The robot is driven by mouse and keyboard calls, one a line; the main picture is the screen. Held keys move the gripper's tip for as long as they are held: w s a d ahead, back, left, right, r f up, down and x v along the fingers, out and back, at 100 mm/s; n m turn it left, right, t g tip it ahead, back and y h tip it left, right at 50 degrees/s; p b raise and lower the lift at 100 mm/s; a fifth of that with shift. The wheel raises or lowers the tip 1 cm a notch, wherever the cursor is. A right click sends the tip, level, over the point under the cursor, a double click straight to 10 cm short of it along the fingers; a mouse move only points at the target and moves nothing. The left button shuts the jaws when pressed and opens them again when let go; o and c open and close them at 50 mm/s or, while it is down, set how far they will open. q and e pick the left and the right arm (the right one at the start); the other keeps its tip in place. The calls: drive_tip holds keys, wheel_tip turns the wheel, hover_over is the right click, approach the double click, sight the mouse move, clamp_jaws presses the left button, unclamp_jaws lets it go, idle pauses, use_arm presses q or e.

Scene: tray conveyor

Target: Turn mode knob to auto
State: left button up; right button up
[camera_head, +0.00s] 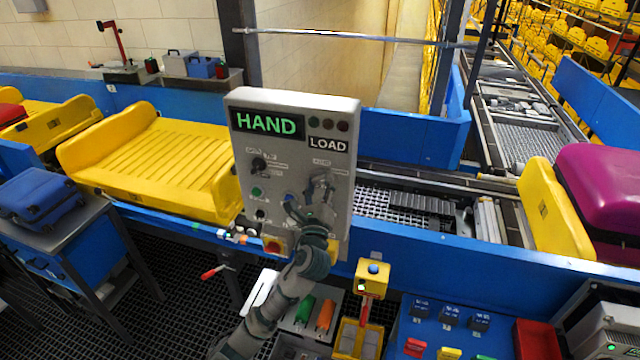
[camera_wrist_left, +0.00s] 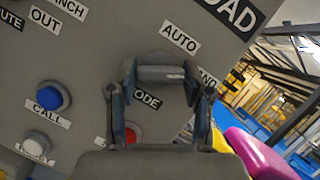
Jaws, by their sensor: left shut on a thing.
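The grey control panel (camera_head: 290,130) stands upright, with a green HAND sign (camera_head: 267,123) and a white LOAD sign (camera_head: 328,146) at its top. My left gripper (camera_head: 322,190) is at the panel's right half and hides most of the mode knob in the head view. In the left wrist view my left gripper (camera_wrist_left: 165,95) is shut on the mode knob (camera_wrist_left: 160,74), one finger on either side of its grey bar. The AUTO label (camera_wrist_left: 180,39) is above the knob. The HAND label (camera_wrist_left: 207,78) is to its right, partly hidden by a finger. My right gripper is not in view.
Close to the gripper are a blue CALL button (camera_wrist_left: 54,96) and a red button (camera_wrist_left: 131,133). A black knob (camera_head: 259,164) is on the panel's left half. A yellow tray (camera_head: 165,155) stands left of the panel, a purple suitcase (camera_head: 603,185) far right.

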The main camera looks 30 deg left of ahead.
use_arm(q)
drive_tip(key=shift+n, duration=0.3)
drive_tip(key=shift+d+n+g+y+p, duration=0.15)
drive_tip(key=shift+n+g+p, duration=0.85)
drive_tip(key=shift+n, duration=1.1)
drive_tip(key=shift+a+n+g+y+p, duration=0.15)
drive_tip(key=shift+n+g+p, duration=0.5)
drive_tip(key=shift+n+p, duration=1.05)
drive_tip(key=shift+d+n+g+y+p, duration=0.2)
drive_tip(key=shift+n+g+p, duration=0.6)
drive_tip(key=shift+n, duration=2)
drive_tip(key=o, duration=1.2)
drive_tip(key=shift+a, duration=0.1)
drive_tip(key=shift+c, duration=0.2)
drive_tip(key=shift+r, duration=0.1)
